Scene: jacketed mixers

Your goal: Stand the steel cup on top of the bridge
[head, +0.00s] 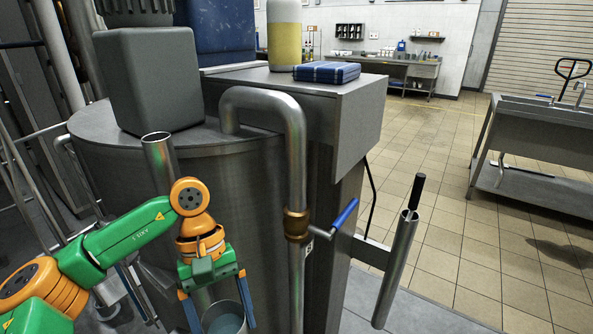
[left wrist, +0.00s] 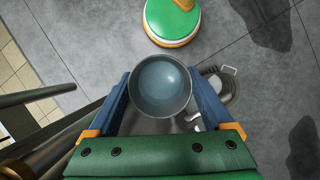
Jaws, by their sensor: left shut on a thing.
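The steel cup (head: 225,320) is a round grey cup with a bluish inside, low at the bottom of the head view. My left gripper (head: 217,307) is shut on it, one blue finger on each side. In the left wrist view the cup (left wrist: 160,86) sits upright between the fingers of my left gripper (left wrist: 163,92), its open mouth toward the camera. The steel box-shaped ledge across the mixer top looks like the bridge (head: 354,92); the cup is well below it and to its left. My right gripper is not in view.
A blue flat case (head: 327,72) and a yellow-and-white cylinder (head: 284,35) stand on the ledge, with some bare top around them. A bent steel pipe (head: 297,150) with a blue-handled valve (head: 345,213) rises between my gripper and the ledge. A grey motor housing (head: 150,80) sits on the mixer lid.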

